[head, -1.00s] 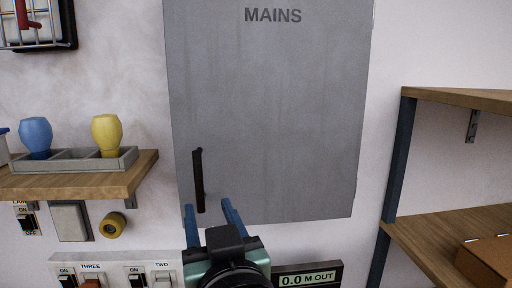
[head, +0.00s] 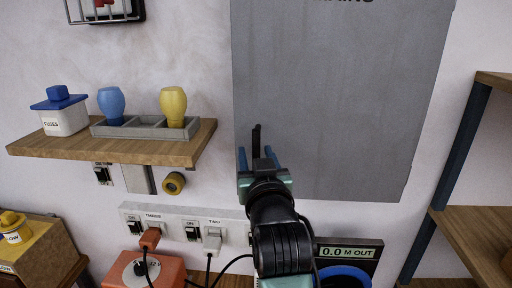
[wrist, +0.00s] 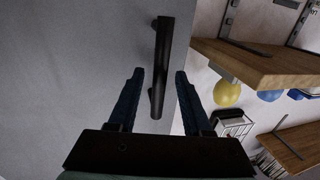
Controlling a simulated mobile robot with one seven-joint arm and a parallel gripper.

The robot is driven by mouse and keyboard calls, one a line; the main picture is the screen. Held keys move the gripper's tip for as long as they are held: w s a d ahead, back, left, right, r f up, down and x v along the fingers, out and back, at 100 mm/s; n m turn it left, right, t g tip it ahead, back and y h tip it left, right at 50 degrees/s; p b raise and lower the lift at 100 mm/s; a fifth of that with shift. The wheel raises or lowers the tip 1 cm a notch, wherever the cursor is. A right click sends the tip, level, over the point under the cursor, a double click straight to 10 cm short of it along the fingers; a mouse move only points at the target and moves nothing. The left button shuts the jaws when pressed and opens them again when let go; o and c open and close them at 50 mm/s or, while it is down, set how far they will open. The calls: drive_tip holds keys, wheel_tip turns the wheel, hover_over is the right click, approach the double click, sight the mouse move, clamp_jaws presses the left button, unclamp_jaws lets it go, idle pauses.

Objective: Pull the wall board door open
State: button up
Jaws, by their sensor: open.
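The grey wall board door (head: 335,100) with dark lettering at its top fills the upper middle of the head view and looks shut. Its black upright bar handle (head: 256,139) is near the left edge. In the wrist view, the handle (wrist: 162,65) stands off the door (wrist: 70,75), with its lower part between my fingers. My gripper (head: 256,156) is open, with blue fingers on both sides of the handle; it also shows in the wrist view (wrist: 159,74). Gaps show between handle and fingers, and contact is not visible. My wrist hides the handle's lower end in the head view.
A wooden shelf (head: 110,147) left of the door holds a fuses box (head: 60,112) and a grey tray with blue and yellow bulbs. A socket strip (head: 175,226) with plugs and cords runs below. Shelving (head: 470,230) stands at the right.

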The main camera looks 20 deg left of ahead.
drive_tip(key=shift+w+a, duration=0.1)
drive_tip(key=shift+w, duration=0.15)
clamp_jaws()
idle(1.4)
